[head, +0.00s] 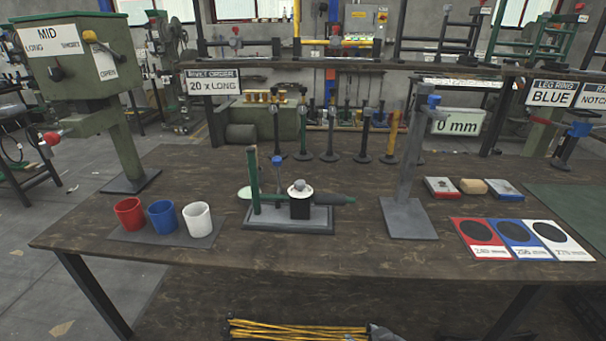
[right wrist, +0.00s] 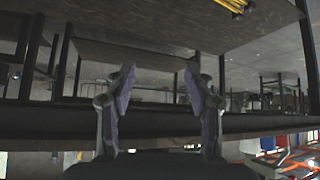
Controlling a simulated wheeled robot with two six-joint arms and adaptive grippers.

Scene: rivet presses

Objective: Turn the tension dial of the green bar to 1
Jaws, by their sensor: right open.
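A low fixture (head: 290,222) stands on the middle of the workbench. I cannot read a setting, nor tell for certain that this is the tension dial. My right gripper (right wrist: 157,88) is open and empty in the right wrist view, low near the bench underside and apart from the fixture. My left gripper is not in view.
Red (head: 129,214), blue (head: 162,216) and white (head: 197,219) cups stand left of the fixture. A grey post stand (head: 407,217) and coloured cards (head: 516,236) are on the right. Several small stands line the back. Yellow rods (head: 295,331) lie below the front edge.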

